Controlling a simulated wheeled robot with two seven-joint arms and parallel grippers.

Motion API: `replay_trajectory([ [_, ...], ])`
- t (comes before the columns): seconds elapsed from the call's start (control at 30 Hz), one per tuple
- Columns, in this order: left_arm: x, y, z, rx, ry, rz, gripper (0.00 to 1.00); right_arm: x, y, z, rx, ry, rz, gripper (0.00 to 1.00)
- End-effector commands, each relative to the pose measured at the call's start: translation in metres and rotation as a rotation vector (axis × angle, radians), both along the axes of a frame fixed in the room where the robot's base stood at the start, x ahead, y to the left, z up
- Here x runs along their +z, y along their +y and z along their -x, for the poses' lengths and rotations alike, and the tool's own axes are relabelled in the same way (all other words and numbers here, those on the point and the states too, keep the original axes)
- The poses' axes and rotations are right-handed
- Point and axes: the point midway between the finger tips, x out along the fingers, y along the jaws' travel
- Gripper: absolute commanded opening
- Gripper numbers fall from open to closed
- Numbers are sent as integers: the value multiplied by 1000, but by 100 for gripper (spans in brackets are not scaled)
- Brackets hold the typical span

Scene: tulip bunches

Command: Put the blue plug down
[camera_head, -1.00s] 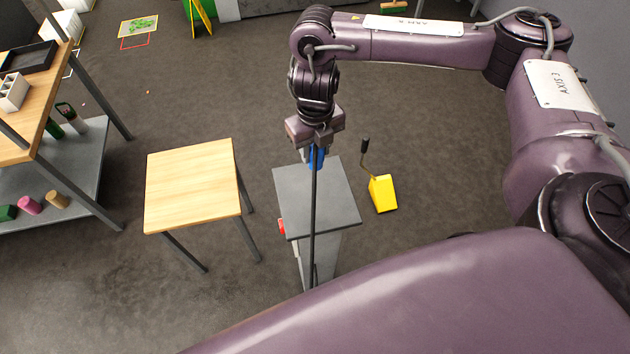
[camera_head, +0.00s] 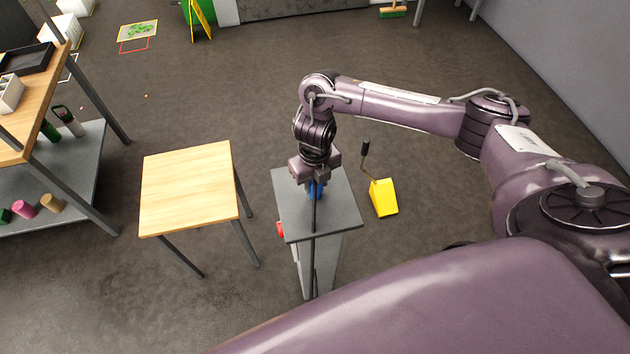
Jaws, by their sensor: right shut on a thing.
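The blue plug (camera_head: 316,189) shows just below my right gripper (camera_head: 315,180), which is shut on it. A dark cable hangs from the plug down the front of the grey pedestal (camera_head: 345,213). The plug is over the pedestal's grey top; I cannot tell whether it touches it. The gripper's fingers are mostly hidden by its own body. My left gripper is not in view.
A small wooden table (camera_head: 187,190) stands left of the pedestal, with a floor gap between. A yellow wedge with a dark-handled lever (camera_head: 383,198) is on the floor to the right. A workbench with a lower shelf (camera_head: 75,165) is at the far left.

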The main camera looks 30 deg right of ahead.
Motion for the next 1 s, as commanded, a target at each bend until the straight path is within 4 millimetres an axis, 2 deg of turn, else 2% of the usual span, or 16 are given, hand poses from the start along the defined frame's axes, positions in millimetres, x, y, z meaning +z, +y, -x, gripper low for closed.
replay_trajectory([
  [0.23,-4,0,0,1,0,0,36,-4,0,0,0,-1,0,7],
  [0.27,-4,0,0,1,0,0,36,-4,0,0,0,-1,0,36],
  [0.43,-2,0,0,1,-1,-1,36,-2,0,0,0,-1,0,56],
  [0.77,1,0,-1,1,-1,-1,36,2,0,0,0,-1,0,56],
  [0.87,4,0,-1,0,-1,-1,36,12,0,-2,2,-6,1,56],
  [1.0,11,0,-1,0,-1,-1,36,38,0,-3,3,-8,1,56],
])
